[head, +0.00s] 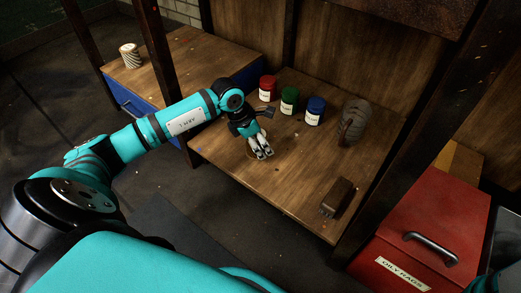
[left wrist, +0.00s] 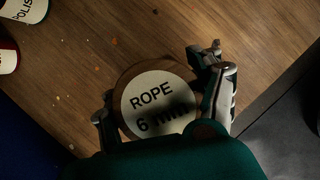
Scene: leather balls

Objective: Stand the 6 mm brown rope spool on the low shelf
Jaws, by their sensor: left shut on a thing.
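The rope spool (left wrist: 155,82) is round and brown-edged, with a white top label reading "ROPE 6 mm", partly shadowed. My left gripper (left wrist: 165,97) is shut on it, one finger at each side. In the head view my left gripper (head: 262,151) points down over the front left part of the low wooden shelf (head: 290,188), and it mostly hides the spool. The spool's label faces up toward the wrist camera. I cannot tell whether its base touches the shelf. My right gripper does not show.
Red (head: 267,88), green (head: 289,99) and blue (head: 314,110) jars stand behind the gripper. A grey-brown rounded object (head: 353,122) and a brown block (head: 337,197) lie to the right. A red "OILY RAGS" box (head: 420,235) stands beyond a post. Shelf centre is clear.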

